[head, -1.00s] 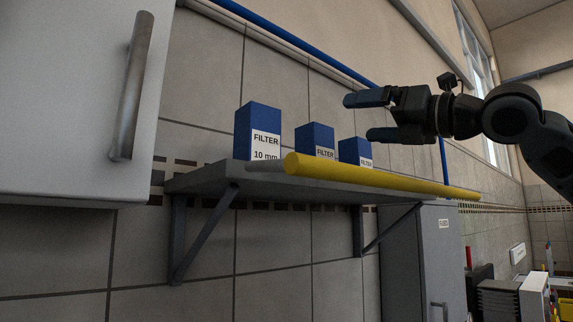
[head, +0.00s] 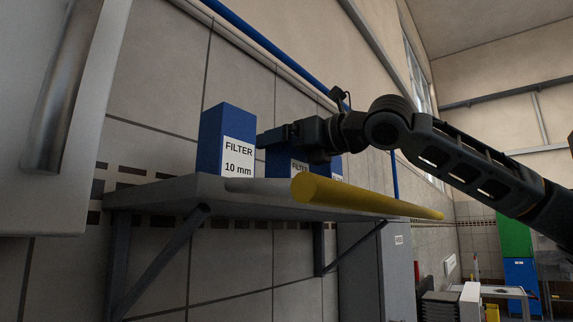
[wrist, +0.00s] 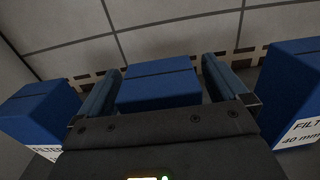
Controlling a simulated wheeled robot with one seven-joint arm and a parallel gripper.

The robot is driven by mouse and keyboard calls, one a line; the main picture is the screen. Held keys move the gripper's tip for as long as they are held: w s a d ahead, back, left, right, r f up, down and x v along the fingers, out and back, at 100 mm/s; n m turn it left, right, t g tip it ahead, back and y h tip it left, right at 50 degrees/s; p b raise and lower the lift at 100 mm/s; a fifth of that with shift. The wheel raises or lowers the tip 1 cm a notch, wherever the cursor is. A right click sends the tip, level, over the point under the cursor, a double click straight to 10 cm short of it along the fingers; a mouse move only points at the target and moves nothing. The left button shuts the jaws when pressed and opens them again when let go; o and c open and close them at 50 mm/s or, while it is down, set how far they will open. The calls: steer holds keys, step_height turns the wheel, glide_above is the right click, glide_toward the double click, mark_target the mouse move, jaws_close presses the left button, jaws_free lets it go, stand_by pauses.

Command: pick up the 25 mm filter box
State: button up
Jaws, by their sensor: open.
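Three blue filter boxes stand on the grey wall shelf (head: 150,194). The nearest box (head: 212,140) reads 10 mm. The middle box (head: 277,166) is partly hidden by my gripper (head: 268,136), and its size number is not readable. In the wrist view the middle box (wrist: 158,88) shows between my open fingers (wrist: 163,66), its front label hidden by the gripper body. The left finger looks close to its side; a gap shows at the right finger. The box on the right (wrist: 292,85) reads 40 mm; in the head view this far box (head: 336,168) is mostly covered.
A yellow bar (head: 365,197) runs along the shelf's front edge, with a grey rod end (head: 255,185) beside it. A light cabinet with a metal handle (head: 62,90) is close at the left. The left box (wrist: 40,110) stands outside my left finger.

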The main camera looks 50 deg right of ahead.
steer(key=shift+w, duration=0.6)
steer(key=shift+c, duration=0.4)
steer(key=c, duration=1.1)
steer(key=shift+c, duration=0.2)
